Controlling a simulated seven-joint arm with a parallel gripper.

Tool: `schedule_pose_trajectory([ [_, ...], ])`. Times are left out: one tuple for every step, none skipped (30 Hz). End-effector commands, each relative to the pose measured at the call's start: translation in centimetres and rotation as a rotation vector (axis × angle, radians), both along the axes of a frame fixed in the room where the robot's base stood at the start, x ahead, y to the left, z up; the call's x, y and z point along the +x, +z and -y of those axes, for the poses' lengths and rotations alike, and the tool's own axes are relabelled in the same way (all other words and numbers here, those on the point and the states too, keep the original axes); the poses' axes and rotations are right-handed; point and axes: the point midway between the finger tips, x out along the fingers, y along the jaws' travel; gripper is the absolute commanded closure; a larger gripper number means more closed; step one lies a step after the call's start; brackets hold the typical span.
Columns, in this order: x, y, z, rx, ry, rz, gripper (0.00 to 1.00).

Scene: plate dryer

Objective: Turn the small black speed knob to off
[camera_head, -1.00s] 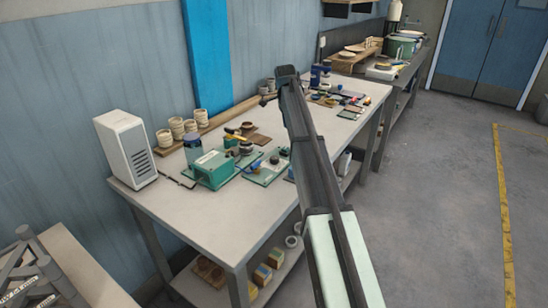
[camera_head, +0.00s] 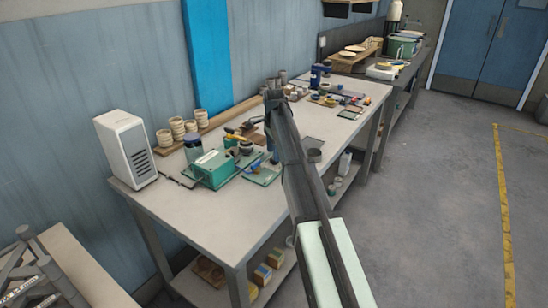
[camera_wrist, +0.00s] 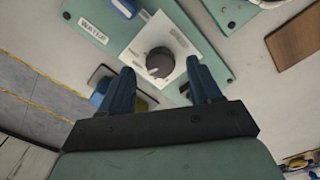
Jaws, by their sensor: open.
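A small round black knob (camera_wrist: 160,61) sits on a white dial plate on a green panel (camera_wrist: 118,38) in the wrist view. A light mark shows on the knob, but the dial lettering is too small to read. My gripper (camera_wrist: 160,68) is open, with its two dark blue fingertips on either side of the knob in that picture. I cannot tell whether they touch it. In the head view, a blue part of my gripper (camera_head: 273,152) shows over the bench by the green board (camera_head: 262,175). My arm hides the knob there.
A green box (camera_head: 212,169) stands left of the board, with a white vented unit (camera_head: 126,148) farther left. A label reading WATER (camera_wrist: 92,32) is near the knob. A brown board (camera_wrist: 297,40) lies at right. The bench front is clear.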

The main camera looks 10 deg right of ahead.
Motion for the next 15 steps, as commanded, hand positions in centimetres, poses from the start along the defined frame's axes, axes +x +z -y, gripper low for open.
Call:
schedule_pose_trajectory([
  [-0.1, -0.8, 0.0, 0.0, 0.0, -0.001, 0.37],
  [-0.1, -1.2, 0.0, 0.0, 0.0, -0.001, 0.37],
  [-0.1, -1.6, 0.0, 0.0, 0.0, -0.001, 0.37],
  [0.0, -1.9, 0.0, 0.0, 0.0, -0.001, 0.37],
  [0.0, -2.1, 0.0, 0.0, 0.0, -0.001, 0.37],
  [0.0, -2.4, 0.0, 0.0, 0.0, -0.001, 0.37],
  [0.0, -2.5, 0.0, 0.0, 0.0, 0.0, 0.37],
  [0.0, -2.7, 0.0, 0.0, 0.0, 0.0, 0.37],
  [0.0, -2.9, 0.0, 0.0, 0.0, 0.0, 0.37],
  [0.0, -3.0, 0.0, 0.0, 0.0, 0.001, 0.37],
  [0.0, -3.0, 0.0, 0.0, 0.0, 0.001, 0.37],
  [0.0, -3.1, 0.0, 0.0, 0.0, 0.001, 0.37],
  [0.0, -3.1, 0.0, 0.0, 0.0, 0.001, 0.37],
  [0.0, -3.1, 0.0, 0.0, 0.0, 0.001, 0.37],
  [0.0, -3.1, 0.0, 0.0, 0.0, 0.001, 0.37],
])
